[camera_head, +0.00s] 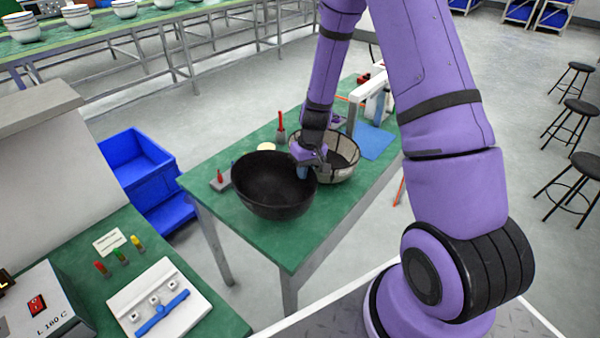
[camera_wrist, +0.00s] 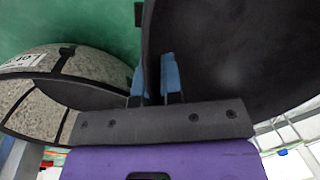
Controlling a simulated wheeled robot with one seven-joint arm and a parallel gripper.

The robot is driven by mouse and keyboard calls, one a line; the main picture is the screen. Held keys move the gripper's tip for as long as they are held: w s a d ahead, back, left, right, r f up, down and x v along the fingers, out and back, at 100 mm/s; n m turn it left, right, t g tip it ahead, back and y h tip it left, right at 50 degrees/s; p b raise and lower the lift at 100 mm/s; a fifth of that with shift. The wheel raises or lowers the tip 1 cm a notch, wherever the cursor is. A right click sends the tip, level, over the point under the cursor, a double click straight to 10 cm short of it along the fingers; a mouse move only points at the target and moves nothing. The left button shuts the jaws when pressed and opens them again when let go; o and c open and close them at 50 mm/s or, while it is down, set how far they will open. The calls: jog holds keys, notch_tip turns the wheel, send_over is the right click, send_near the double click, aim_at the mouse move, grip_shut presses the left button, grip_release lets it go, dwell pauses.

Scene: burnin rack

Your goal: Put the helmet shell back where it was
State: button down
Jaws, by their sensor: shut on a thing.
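The helmet shell is a black, bowl-shaped shell (camera_head: 268,192), opening upward, over the green table in the head view. In the wrist view the shell (camera_wrist: 235,55) fills the upper right. My gripper (camera_head: 307,168) is at the shell's right rim in the head view. In the wrist view the blue fingertips of my gripper (camera_wrist: 154,80) are shut on the rim, one on each side of the wall. I cannot tell whether the shell's underside touches the table.
A grey, dark-banded bowl-like holder (camera_head: 345,161) stands close right of the shell; it shows at left in the wrist view (camera_wrist: 45,90). A red-tipped tool (camera_head: 281,128), a small grey block (camera_head: 220,183) and a blue mat (camera_head: 373,140) are on the green table (camera_head: 285,243). Its near corner is clear.

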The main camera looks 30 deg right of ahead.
jog(key=shift+f, duration=1.8)
jog(key=c, duration=1.3)
grip_release()
jog(key=shift+o, duration=0.2)
